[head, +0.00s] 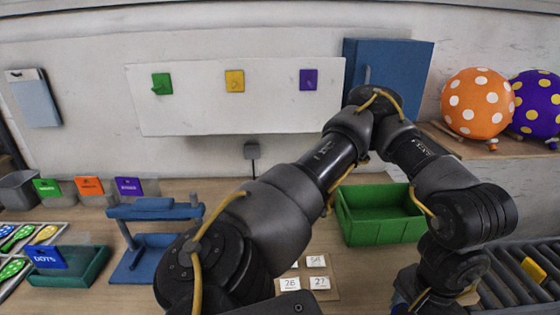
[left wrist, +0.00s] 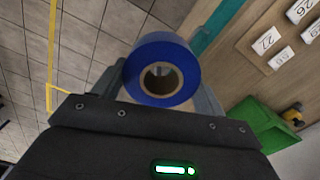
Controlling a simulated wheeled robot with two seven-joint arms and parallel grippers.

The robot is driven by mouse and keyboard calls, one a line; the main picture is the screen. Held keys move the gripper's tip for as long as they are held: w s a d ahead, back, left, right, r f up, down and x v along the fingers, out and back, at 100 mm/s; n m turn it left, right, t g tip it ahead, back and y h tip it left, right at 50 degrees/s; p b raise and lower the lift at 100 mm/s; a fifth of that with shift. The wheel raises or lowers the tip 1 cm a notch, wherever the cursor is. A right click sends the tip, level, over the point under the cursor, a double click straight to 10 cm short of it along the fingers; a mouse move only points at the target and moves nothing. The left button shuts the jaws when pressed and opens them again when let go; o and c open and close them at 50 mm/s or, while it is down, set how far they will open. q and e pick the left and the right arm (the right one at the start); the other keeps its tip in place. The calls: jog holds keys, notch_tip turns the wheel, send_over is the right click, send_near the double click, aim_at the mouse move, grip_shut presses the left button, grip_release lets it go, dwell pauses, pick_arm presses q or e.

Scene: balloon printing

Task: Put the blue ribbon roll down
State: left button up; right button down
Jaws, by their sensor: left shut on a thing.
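The blue ribbon roll (left wrist: 161,50) shows in the left wrist view, with its brown core facing the camera. My left gripper (left wrist: 160,85) is shut on it, one grey finger on each side. In the head view my left arm reaches across the middle and bends down at the right. Its gripper end is mostly cut off by the bottom edge there. The left wrist view shows no surface touching the roll, but its underside is hidden. My right gripper is in neither view.
A green crate (head: 380,232) stands on the table behind the arm. A board with number cards (head: 318,283) lies in front of it. A roller conveyor (head: 512,283) is at the right. A blue stand (head: 152,240) is at the left. Tiled floor (left wrist: 25,70) shows in the left wrist view.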

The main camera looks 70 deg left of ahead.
aim_at(407, 306)
pick_arm(q)
jog(key=a+n, duration=0.1)
jog(key=n, duration=0.4)
jog(key=a+n, duration=0.1)
jog(key=n, duration=0.4)
jog(key=a+n+p, duration=0.1)
jog(key=n, duration=0.5)
jog(key=shift+w+f, duration=0.25)
jog(key=shift+w, duration=0.1)
jog(key=n, duration=0.3)
jog(key=shift+a, duration=0.2)
jog(key=a+n, duration=0.1)
jog(key=n, duration=0.5)
jog(key=a+n, duration=0.1)
jog(key=n, duration=0.5)
jog(key=a+f+n+p, duration=0.1)
jog(key=a+n, duration=0.1)
jog(key=n, duration=0.4)
jog(key=shift+w+n, duration=0.1)
jog(key=shift+n, duration=0.3)
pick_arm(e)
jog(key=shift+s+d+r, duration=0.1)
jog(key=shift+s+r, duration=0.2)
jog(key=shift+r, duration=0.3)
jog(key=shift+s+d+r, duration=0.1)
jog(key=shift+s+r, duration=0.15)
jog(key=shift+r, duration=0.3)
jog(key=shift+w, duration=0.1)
